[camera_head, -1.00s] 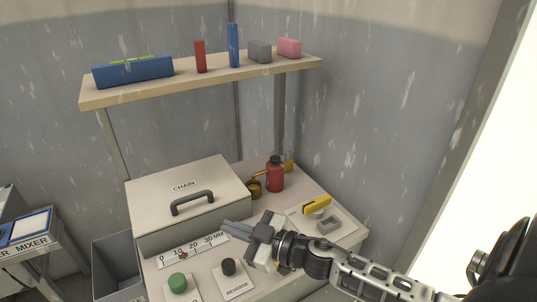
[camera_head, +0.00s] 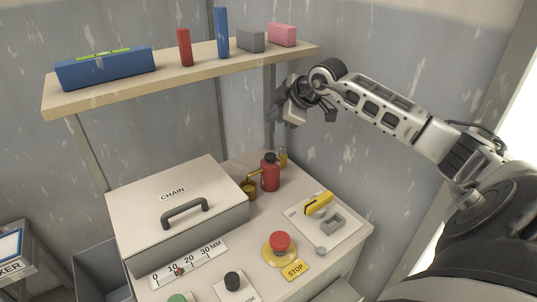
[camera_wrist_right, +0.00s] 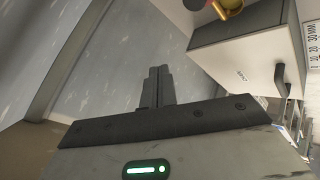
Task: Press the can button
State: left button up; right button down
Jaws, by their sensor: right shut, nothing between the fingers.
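A red can with a black cap (camera_head: 270,173) stands upright at the back of the bench. A small brass can with a spout (camera_head: 248,189) stands just left of it and also shows at the top of the right wrist view (camera_wrist_right: 229,8). No button labelled for a can is readable. A red mushroom button on a yellow base (camera_head: 280,243) sits by the STOP label. My right gripper (camera_head: 272,114) is raised above the back of the bench, below the shelf's right end, shut and empty. Its closed fingers show in the right wrist view (camera_wrist_right: 157,86). My left gripper is not in view.
A box marked CHAIN (camera_head: 175,210) covers the bench's left. A black knob (camera_head: 232,281), a green button (camera_head: 178,299) and a yellow-handled switch (camera_head: 318,204) sit on the bench. The shelf (camera_head: 190,72) holds several blocks. Walls close in behind and right.

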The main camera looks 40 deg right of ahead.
aim_at(274, 157)
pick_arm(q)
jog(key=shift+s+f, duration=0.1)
pick_arm(e)
notch_tip(274, 157, down, 8)
jog(key=b, duration=0.6)
jog(key=shift+a+f, duration=0.1)
jog(key=shift+f, duration=0.35)
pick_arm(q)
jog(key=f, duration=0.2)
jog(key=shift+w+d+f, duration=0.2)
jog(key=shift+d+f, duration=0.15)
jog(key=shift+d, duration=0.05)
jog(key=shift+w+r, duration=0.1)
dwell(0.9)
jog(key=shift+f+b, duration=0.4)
pick_arm(e)
jog(key=shift+f, duration=0.4)
